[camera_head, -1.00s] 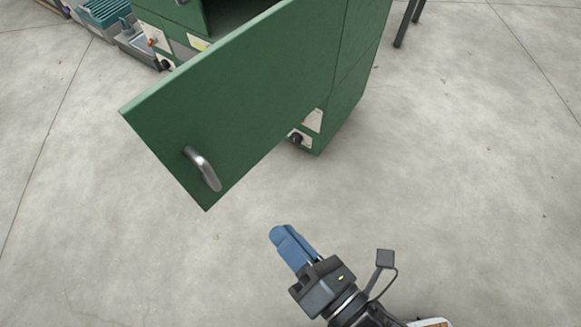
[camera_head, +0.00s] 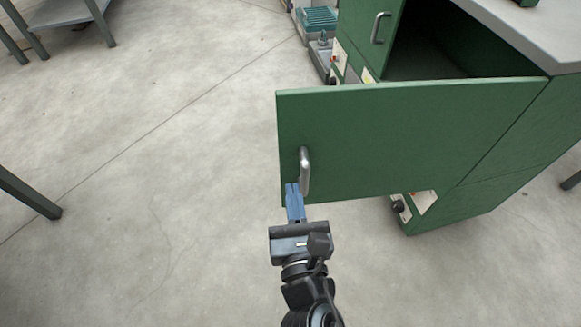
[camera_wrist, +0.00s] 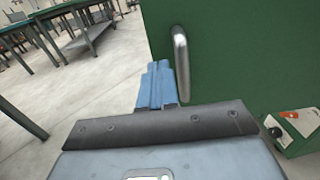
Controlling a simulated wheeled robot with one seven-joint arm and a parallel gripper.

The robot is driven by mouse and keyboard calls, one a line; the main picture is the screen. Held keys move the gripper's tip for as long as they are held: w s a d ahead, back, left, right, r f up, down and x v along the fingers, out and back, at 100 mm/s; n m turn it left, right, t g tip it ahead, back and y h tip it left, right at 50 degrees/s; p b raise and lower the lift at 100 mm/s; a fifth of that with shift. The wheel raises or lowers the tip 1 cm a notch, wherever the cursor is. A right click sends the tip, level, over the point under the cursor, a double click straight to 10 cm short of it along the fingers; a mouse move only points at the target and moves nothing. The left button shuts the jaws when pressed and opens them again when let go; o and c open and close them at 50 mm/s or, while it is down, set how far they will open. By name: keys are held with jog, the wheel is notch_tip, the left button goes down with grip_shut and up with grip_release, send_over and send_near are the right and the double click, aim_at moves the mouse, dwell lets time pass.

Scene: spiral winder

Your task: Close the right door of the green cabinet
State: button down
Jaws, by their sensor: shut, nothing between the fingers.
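The green cabinet (camera_head: 510,160) stands at the right in the head view, with its dark inside showing. Its right door (camera_head: 400,140) stands wide open, its outer face toward me. A metal handle (camera_head: 304,171) sits near the door's free edge. My gripper (camera_head: 293,188) is shut and empty, its blue fingers just below and left of the handle in the picture. In the wrist view the fingertips (camera_wrist: 158,66) lie beside the handle (camera_wrist: 181,65), near the door's free edge (camera_wrist: 150,35). I cannot tell whether they touch the door.
The left door (camera_head: 368,30) with its own handle shows at the top. A grey worktop (camera_head: 530,35) covers the cabinet. Green table legs (camera_head: 30,195) stand at the left. The concrete floor (camera_head: 150,180) between is clear.

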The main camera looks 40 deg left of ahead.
aim_at(288, 157)
jog(key=shift+x, duration=3.1)
jog(key=shift+b, duration=0.3)
